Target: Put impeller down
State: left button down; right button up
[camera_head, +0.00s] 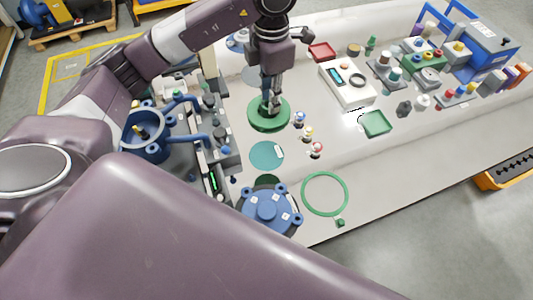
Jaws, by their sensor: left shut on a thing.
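The impeller (257,118) appears to be the green round disc with a darker centre. It is at the middle of the bench, on or just above the white top; I cannot tell which. My left gripper (272,103) points down at its centre and is shut on it. The fingers partly hide the hub. My right gripper is not in view.
A flat teal disc (266,156) lies in front of the impeller, with small bottles (308,133) to the right. A blue flanged cover (268,208) and a green ring (325,173) are nearer. A blue pump housing (146,140) stands left. White bench surface (350,155) is clear.

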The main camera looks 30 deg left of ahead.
pick_arm(q)
jog(key=n, duration=0.3)
jog(key=w+a+f+n, duration=0.1)
jog(key=n, duration=0.1)
jog(key=shift+a, duration=0.1)
jog(key=shift+f, duration=0.3)
jog(key=shift+f+p, duration=0.7)
jog(key=shift+f, duration=9.1)
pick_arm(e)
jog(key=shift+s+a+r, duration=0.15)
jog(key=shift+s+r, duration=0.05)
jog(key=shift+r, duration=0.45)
pick_arm(q)
jog(key=shift+f, duration=0.1)
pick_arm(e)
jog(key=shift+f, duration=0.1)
